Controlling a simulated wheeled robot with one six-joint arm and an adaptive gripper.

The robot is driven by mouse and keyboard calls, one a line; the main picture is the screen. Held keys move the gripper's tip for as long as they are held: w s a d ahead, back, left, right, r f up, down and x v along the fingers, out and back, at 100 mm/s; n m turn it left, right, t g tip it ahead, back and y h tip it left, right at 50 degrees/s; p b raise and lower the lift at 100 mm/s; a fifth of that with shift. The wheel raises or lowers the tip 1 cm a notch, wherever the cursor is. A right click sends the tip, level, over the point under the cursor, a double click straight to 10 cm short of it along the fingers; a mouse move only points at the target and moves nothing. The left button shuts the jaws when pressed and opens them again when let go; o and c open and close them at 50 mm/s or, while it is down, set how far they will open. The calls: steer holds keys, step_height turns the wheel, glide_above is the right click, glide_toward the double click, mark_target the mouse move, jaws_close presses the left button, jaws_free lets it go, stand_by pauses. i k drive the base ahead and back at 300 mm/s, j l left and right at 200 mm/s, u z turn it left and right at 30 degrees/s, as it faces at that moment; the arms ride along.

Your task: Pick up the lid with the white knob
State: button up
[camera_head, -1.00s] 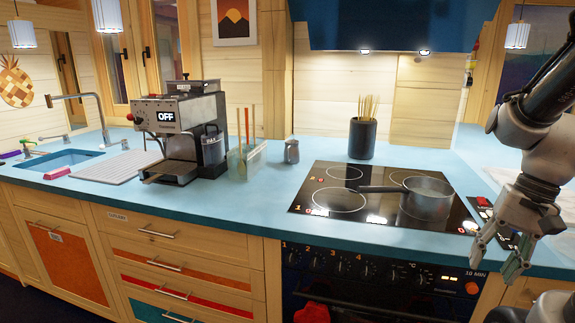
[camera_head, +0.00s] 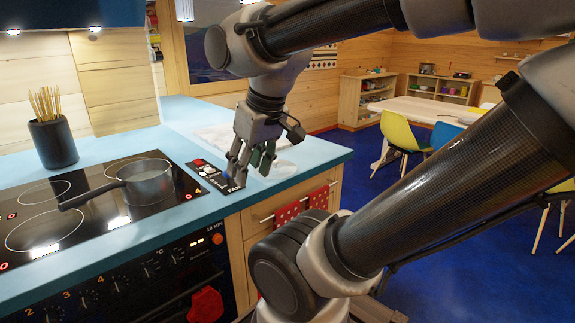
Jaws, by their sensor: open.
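I cannot make out a lid with a white knob in the head view. An uncovered grey saucepan (camera_head: 147,182) stands on the black cooktop (camera_head: 97,219), its handle pointing left. My gripper (camera_head: 248,168) hangs fingers down over the blue counter, right of the saucepan. It is open, with nothing seen between its fingers. A pale, roundish, see-through thing (camera_head: 283,169) lies on the counter just right of the gripper; I cannot tell what it is.
A black pot of sticks (camera_head: 53,143) stands behind the cooktop. A dark labelled panel (camera_head: 212,178) lies beneath the gripper. At the back right are a table (camera_head: 419,109), yellow chairs (camera_head: 398,132) and low shelves (camera_head: 440,88) with small items. Blue floor (camera_head: 482,232) is open there.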

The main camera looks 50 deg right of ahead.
mark_target(279, 169)
steer(key=z, duration=1.1)
